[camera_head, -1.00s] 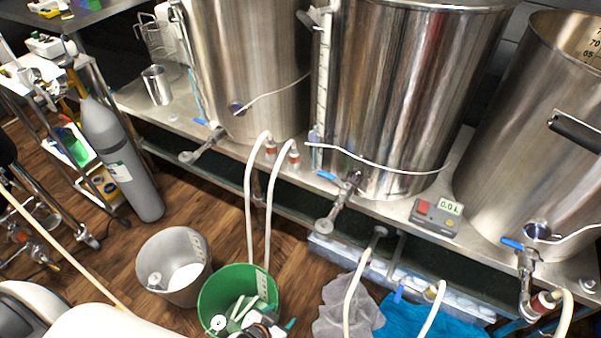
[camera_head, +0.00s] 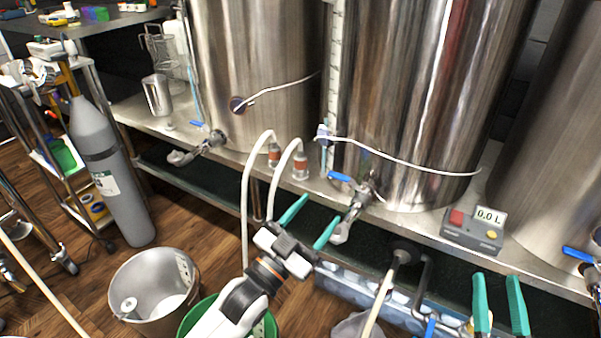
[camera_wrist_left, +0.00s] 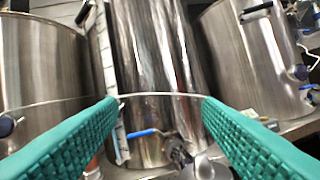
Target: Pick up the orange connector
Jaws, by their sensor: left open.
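Two orange-banded connectors stand upright on the steel bench edge in the head view, a left one (camera_head: 274,155) and a right one (camera_head: 301,166). A white hose curves down from each. I cannot tell which one the task names. My left gripper (camera_head: 311,217) is open and empty, in front of and below the right connector, with its green fingers apart. In the left wrist view its fingers (camera_wrist_left: 160,110) frame a tank and a valve; an orange bit (camera_wrist_left: 92,165) shows beside the left finger, mostly hidden. My right gripper (camera_head: 497,283) is at the lower right, fingers apart and empty.
Large steel tanks (camera_head: 415,100) stand on the bench. A blue-handled valve (camera_head: 352,205) juts out close to my left fingers. A scale box (camera_head: 474,230) sits to the right. A steel bucket (camera_head: 150,280) and green bucket (camera_head: 195,318) stand on the floor below.

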